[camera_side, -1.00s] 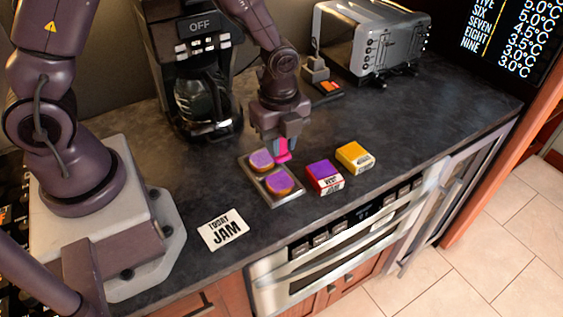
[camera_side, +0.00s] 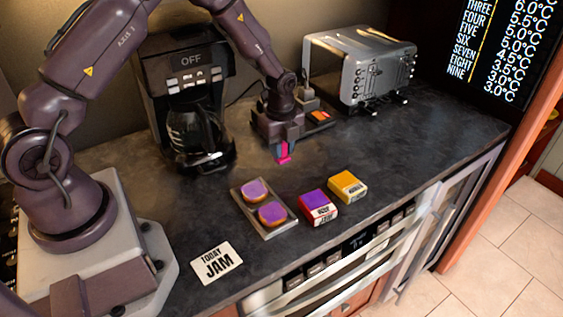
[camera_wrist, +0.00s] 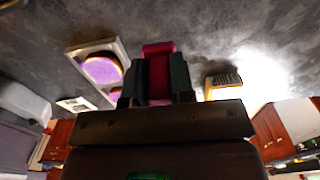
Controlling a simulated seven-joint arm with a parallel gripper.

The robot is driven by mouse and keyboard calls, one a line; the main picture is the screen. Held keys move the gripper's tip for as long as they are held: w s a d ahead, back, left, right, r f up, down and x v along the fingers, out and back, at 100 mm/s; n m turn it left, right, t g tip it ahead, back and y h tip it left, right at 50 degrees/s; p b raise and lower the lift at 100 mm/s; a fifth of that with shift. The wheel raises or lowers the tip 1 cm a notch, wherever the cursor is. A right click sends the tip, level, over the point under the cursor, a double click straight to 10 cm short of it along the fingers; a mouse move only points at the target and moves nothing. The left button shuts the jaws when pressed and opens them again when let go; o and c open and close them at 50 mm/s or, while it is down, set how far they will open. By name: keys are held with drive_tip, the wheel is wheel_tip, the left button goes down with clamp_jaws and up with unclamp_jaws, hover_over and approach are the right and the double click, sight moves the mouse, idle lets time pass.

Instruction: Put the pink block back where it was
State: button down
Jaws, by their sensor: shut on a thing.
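The pink block (camera_side: 284,159) is held between the fingers of my gripper (camera_side: 283,150), which is shut on it. Gripper and block are above the dark counter, behind the tray and in front of the toaster side. In the wrist view the pink block (camera_wrist: 158,50) sticks out past my gripper's fingertips (camera_wrist: 157,78). I cannot tell for sure how high the block is over the counter.
A metal tray (camera_side: 263,235) holds two purple-topped round pieces. A purple-and-red box (camera_side: 318,206) and a yellow box (camera_side: 347,186) stand right of it. A card reading "TODAY JAM" (camera_side: 217,263) lies in front. The coffee maker (camera_side: 190,90) and toaster (camera_side: 362,65) stand behind. Counter right of the gripper is clear.

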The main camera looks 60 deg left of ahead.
sight(282, 161)
drive_tip(key=shift+f, duration=2.15)
drive_tip(key=c, duration=1)
unclamp_jaws()
drive_tip(key=shift+f, duration=0.1)
